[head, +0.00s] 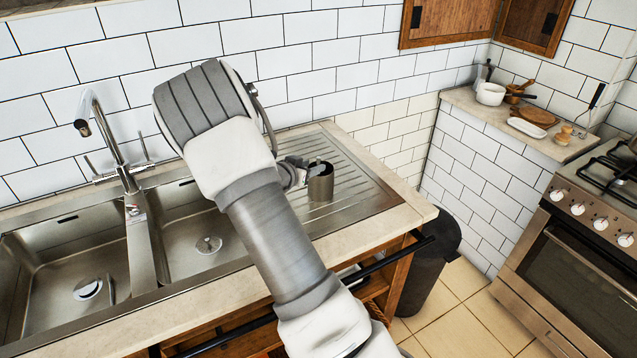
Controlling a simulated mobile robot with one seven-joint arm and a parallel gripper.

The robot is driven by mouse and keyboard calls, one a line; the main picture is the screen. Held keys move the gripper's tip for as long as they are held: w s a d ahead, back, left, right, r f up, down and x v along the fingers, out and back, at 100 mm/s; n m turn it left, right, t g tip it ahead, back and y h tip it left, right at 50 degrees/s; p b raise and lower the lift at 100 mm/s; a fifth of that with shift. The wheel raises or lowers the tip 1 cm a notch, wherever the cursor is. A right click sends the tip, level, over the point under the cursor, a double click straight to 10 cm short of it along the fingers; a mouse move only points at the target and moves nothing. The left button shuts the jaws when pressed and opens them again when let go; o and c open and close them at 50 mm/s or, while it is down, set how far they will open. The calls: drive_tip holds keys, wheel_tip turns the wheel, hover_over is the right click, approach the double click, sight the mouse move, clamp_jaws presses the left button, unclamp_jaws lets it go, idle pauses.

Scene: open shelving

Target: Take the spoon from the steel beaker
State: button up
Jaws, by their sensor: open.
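The steel beaker (321,185) stands upright on the ribbed drainboard, to the right of the sink bowls. My gripper (304,168) is at the beaker's upper left rim, partly hidden behind my arm. It is open. From this view I cannot tell whether it touches the beaker. I cannot make out the spoon clearly; only small dark shapes show at the beaker's mouth.
The drainboard (358,189) is bare right of the beaker. A tall tap (108,135) rises left of my arm, and white tiles (345,78) stand close behind. A dark bin (432,262) and a stove (590,235) are to the right.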

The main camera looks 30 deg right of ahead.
sight(318, 164)
drive_tip(key=x, duration=0.4)
drive_tip(key=shift+d, duration=0.3)
clamp_jaws()
idle(1.1)
